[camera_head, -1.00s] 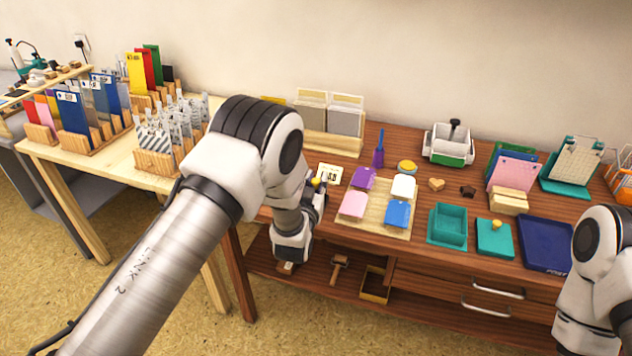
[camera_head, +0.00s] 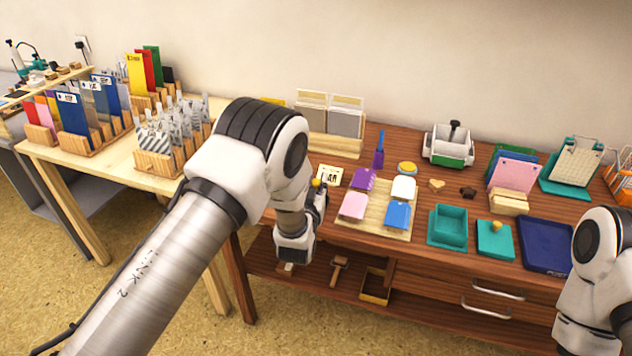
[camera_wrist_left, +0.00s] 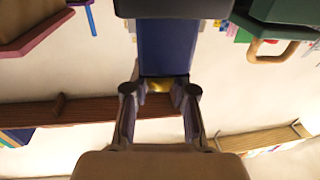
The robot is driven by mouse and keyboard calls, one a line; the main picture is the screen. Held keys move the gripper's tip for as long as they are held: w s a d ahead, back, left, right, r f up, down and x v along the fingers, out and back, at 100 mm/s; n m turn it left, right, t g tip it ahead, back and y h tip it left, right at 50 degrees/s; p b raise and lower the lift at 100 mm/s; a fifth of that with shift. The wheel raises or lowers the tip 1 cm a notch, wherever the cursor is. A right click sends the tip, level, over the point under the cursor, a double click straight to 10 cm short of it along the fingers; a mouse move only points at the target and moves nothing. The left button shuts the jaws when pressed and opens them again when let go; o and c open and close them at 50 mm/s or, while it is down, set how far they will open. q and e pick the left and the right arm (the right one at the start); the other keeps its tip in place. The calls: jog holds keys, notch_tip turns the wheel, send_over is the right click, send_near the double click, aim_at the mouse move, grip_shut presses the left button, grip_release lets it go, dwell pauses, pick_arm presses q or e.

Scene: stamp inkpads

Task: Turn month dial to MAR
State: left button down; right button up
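The month dial's cream card (camera_head: 329,175) stands at the left end of the brown table, with dark letters too small to read surely. A yellow knob (camera_head: 316,183) sits at its lower left, beside my left gripper. In the left wrist view the brass knob (camera_wrist_left: 160,86) lies between the two fingertips of my left gripper (camera_wrist_left: 160,95), which appear closed around it. A dark blue body (camera_wrist_left: 164,48) is behind the knob. In the head view my left wrist hides the fingers. My right arm shows at the lower right; its gripper is out of view.
To the right of the dial, a wooden board (camera_head: 376,220) holds purple, white, pink and blue pads. Farther right are a teal box (camera_head: 447,228) and a dark blue tray (camera_head: 548,244). Card holders (camera_head: 333,143) stand behind the dial.

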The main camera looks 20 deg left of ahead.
pick_arm(q)
jog(key=c, duration=1)
grip_release()
jog(key=shift+s, duration=0.1)
jog(key=s, duration=0.4)
jog(key=s+d, duration=0.1)
jog(key=s, duration=0.6)
jog(key=shift+s+d, duration=0.15)
jog(key=shift+s, duration=0.25)
